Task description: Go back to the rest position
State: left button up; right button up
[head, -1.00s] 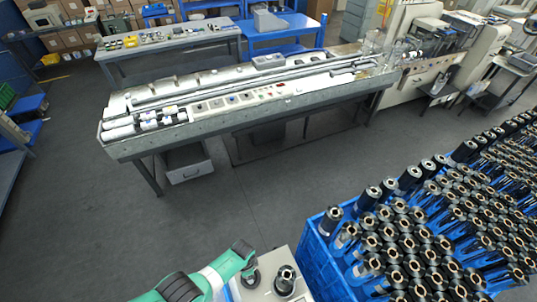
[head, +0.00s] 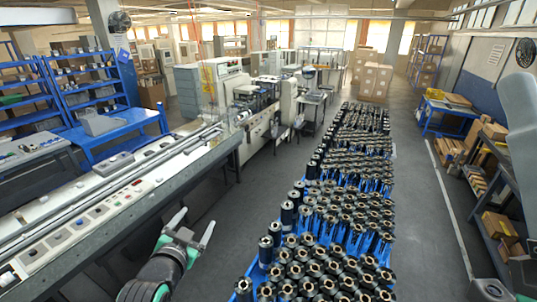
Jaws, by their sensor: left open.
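My left gripper (head: 198,217) is at the lower left of the head view, its two grey fingers spread apart with nothing between them. It appears between the long machine bench (head: 108,205) and the blue crates of rolls (head: 250,283). My left arm comes in from the bottom edge. My right gripper is not in view.
Black rolls (head: 318,222) stand upright in rows down the middle. A wrapping machine (head: 250,105) stands beyond the bench. Blue shelving (head: 90,85) is at the left, and cartons (head: 500,225) sit on the right-hand shelves. A grey floor aisle (head: 425,205) is clear.

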pick_arm(q)
jog(key=s+r+t, duration=0.2)
jog(key=r, duration=0.6)
jog(key=s+r+t, duration=0.2)
jog(key=r, duration=0.6)
jog(key=s+r+n+t+h, duration=0.1)
jog(key=s+r+n+t, duration=0.4)
jog(key=s+r, duration=1.6)
jog(key=t, duration=0.3)
jog(key=shift+d+r+t+h, duration=0.15)
jog(key=shift+d+t+h, duration=0.15)
jog(key=shift+d+h, duration=0.1)
jog(key=shift+s, duration=0.1)
